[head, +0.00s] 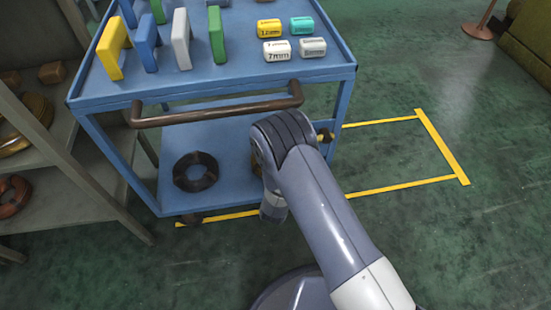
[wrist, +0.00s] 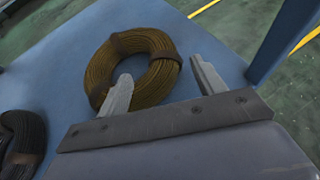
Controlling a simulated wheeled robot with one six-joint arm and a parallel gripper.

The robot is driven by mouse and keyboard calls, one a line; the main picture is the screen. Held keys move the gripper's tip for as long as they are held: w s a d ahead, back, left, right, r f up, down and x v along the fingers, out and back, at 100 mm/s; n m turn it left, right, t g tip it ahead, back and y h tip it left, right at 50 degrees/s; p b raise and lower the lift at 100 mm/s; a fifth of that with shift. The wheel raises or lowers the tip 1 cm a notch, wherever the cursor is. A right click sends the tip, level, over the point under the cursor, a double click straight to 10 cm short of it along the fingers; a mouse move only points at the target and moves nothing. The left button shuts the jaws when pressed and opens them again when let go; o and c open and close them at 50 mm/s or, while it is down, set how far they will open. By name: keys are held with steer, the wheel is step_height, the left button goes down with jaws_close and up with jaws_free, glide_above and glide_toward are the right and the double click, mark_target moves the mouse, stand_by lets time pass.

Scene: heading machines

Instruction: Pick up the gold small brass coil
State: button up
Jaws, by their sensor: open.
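The gold small brass coil (wrist: 103,69) lies flat on the blue lower shelf of the cart in the wrist view. It is a wound ring with darker bands around it. My gripper (wrist: 164,82) is open, with its two fingers spread at the near side of the coil. The left fingertip overlaps the coil's near left part in the picture, and the right fingertip shows just right of the coil. I cannot tell whether either finger touches it. In the head view my arm hides the gripper and most or all of the coil.
A black coil (head: 196,172) lies on the lower shelf (head: 222,143), left of my arm. The cart's handle (head: 218,108) spans its front. Colored blocks, including a yellow one (head: 113,50), stand on the top. A rack with coils (head: 14,195) stands at left. A cart leg (wrist: 281,42) rises right of the coil.

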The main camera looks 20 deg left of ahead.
steer(key=shift+x, duration=1)
steer(key=b+x, duration=0.1)
steer(key=x, duration=0.1)
steer(key=b+x, duration=0.1)
steer(key=x, duration=0.1)
steer(key=shift+d+f+b, duration=0.1)
steer(key=shift+f+b, duration=0.2)
steer(key=shift+b, duration=0.05)
steer(key=shift+w+f, duration=0.1)
steer(key=shift+w, duration=0.4)
steer(key=shift+c, duration=0.3)
steer(key=shift+s, duration=0.1)
steer(key=c, duration=1.3)
